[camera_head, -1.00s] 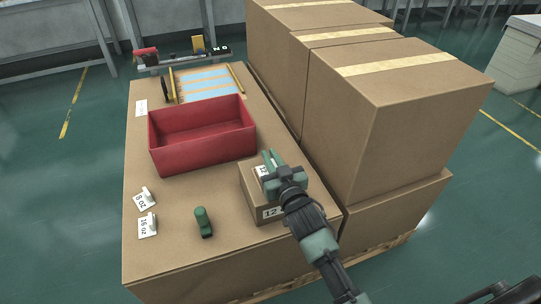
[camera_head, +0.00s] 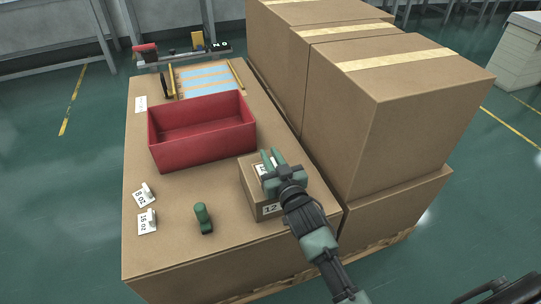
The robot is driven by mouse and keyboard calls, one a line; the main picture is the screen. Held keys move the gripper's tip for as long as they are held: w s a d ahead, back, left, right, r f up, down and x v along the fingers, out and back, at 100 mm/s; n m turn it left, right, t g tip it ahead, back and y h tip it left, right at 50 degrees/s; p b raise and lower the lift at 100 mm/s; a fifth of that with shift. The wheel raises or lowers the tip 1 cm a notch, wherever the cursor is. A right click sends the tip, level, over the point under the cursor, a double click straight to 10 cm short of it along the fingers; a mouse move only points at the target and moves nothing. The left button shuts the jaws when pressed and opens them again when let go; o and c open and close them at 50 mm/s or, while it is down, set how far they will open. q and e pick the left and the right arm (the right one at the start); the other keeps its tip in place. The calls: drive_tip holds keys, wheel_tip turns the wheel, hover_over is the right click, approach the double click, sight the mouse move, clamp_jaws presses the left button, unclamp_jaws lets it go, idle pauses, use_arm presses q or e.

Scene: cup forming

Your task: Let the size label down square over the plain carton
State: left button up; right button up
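Part of a white label (camera_head: 261,169) with dark print shows beside the fingers at the carton's top. The gripper hides most of it, so I cannot tell whether it lies flat or whether the fingers hold it. My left gripper is not in view.
Two white labels with upright tabs, 8 oz (camera_head: 139,199) and 16 oz (camera_head: 147,226), lie at the left. A green tool (camera_head: 203,218) stands left of the carton. A red bin (camera_head: 208,145) sits behind. Tall cartons (camera_head: 340,130) close off the right side.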

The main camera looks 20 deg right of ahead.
drive_tip(key=shift+o, duration=0.8)
